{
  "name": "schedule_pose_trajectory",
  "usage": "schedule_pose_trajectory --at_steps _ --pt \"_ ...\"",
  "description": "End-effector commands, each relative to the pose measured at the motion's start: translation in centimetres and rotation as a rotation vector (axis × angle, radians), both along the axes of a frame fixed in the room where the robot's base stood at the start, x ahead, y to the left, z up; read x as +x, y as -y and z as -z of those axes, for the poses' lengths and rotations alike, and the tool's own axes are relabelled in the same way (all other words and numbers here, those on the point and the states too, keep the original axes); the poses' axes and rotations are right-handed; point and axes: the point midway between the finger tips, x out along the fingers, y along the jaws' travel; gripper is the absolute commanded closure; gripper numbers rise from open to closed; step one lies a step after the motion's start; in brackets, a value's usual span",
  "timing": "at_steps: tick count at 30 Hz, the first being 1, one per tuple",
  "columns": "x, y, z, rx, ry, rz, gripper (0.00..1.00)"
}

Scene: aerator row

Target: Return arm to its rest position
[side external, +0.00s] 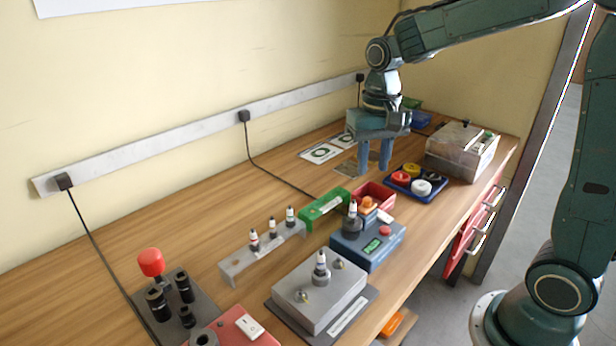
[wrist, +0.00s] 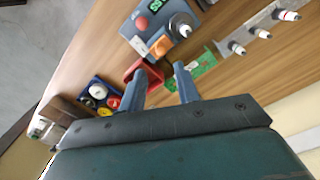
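My gripper (side external: 374,160) hangs above the far part of the wooden workbench in the side view, with its two blue fingers pointing down. The fingers are apart with nothing between them. In the wrist view the gripper (wrist: 163,82) also shows a clear gap between its fingertips. A red bin (wrist: 145,75) and a green block (wrist: 203,64) lie beyond the fingertips there. The fingers look clear of the bench and of the objects, though the exact height is hard to tell.
Near my gripper stand a dark blue tray (side external: 433,193) with coloured round pieces and a clear-lidded box (side external: 462,150). Closer lie the red bin (side external: 377,192), green block (side external: 323,208), blue device (side external: 352,249), grey rack (side external: 240,265) and grey metal block (side external: 300,292).

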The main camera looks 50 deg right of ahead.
Motion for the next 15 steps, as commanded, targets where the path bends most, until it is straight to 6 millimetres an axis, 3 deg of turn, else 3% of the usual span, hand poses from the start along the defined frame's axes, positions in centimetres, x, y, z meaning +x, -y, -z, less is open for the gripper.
schedule_pose_trajectory --at_steps 8,15 --pt "-2.3 -0.8 -2.0 -0.009 0.065 -0.065 0.68" --pt "-5.9 -1.8 -4.3 -0.027 0.161 -0.169 0.68"
